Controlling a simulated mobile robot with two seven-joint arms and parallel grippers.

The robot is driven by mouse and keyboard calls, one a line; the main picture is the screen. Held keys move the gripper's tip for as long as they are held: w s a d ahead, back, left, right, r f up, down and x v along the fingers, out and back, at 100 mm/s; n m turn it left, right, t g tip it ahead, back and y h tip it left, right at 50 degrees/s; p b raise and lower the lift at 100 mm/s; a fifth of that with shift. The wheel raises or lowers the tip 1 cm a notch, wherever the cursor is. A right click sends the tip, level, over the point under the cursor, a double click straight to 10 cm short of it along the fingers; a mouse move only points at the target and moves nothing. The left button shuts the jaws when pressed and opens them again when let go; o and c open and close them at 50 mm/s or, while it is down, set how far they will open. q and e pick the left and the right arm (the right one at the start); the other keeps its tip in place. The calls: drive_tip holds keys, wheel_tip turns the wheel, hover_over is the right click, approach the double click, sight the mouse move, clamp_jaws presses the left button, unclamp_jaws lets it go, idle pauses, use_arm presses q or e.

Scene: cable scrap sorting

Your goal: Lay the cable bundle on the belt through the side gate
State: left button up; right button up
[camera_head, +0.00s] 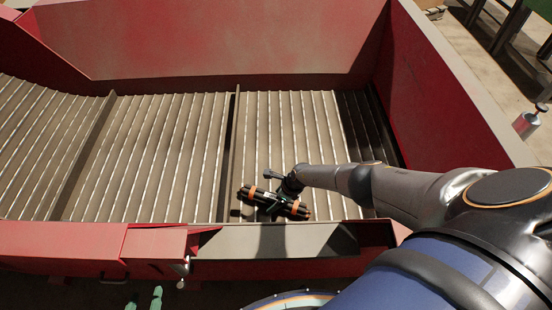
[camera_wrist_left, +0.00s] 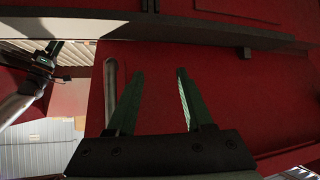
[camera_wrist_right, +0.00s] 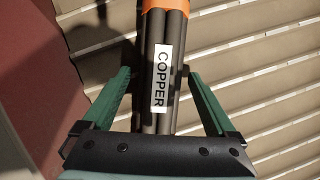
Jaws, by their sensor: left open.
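The cable bundle (camera_head: 295,208) is several dark cables with orange bands and a COPPER label; it also shows in the right wrist view (camera_wrist_right: 160,75). It appears to lie on the slatted belt (camera_head: 170,150), just inside the side gate opening (camera_head: 275,241). My right gripper (camera_head: 272,203) reaches over the opening. Its green fingers (camera_wrist_right: 160,90) stand on both sides of the bundle, with gaps showing, so it is open. My left gripper (camera_head: 144,298) is open and empty outside the red side wall; the left wrist view shows its fingers (camera_wrist_left: 160,72) facing red panels.
High red walls (camera_head: 220,40) bound the belt at the back and right. Dark cross bars (camera_head: 233,140) divide the slats. A grey upright handle (camera_wrist_left: 111,85) is close to my left fingers. The belt left of the bundle is clear.

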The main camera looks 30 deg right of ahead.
use_arm(q)
drive_tip(key=shift+w+r, duration=0.1)
drive_tip(key=shift+w, duration=0.1)
drive_tip(key=shift+s, duration=0.1)
use_arm(e)
drive_tip(key=shift+r, duration=0.1)
drive_tip(key=p+v, duration=0.4)
drive_tip(key=shift+r+p, duration=0.35)
drive_tip(key=shift+p, duration=0.05)
drive_tip(key=p+v, duration=0.5)
drive_tip(key=v, duration=0.1)
drive_tip(key=shift+s+r+p, duration=0.15)
drive_tip(key=shift+r+p, duration=0.1)
drive_tip(key=shift+p, duration=0.2)
use_arm(q)
drive_tip(key=shift+n+g+y, duration=0.3)
drive_tip(key=shift+g, duration=0.3)
drive_tip(key=s+r, duration=0.1)
drive_tip(key=r, duration=0.2)
drive_tip(key=s+a+r, duration=0.1)
drive_tip(key=shift+s+r, duration=0.3)
drive_tip(key=shift+s, duration=0.05)
use_arm(e)
drive_tip(key=shift+s+d+r, duration=0.15)
drive_tip(key=shift+r, duration=0.15)
use_arm(q)
drive_tip(key=shift+d+r, duration=0.15)
drive_tip(key=shift+d, duration=0.05)
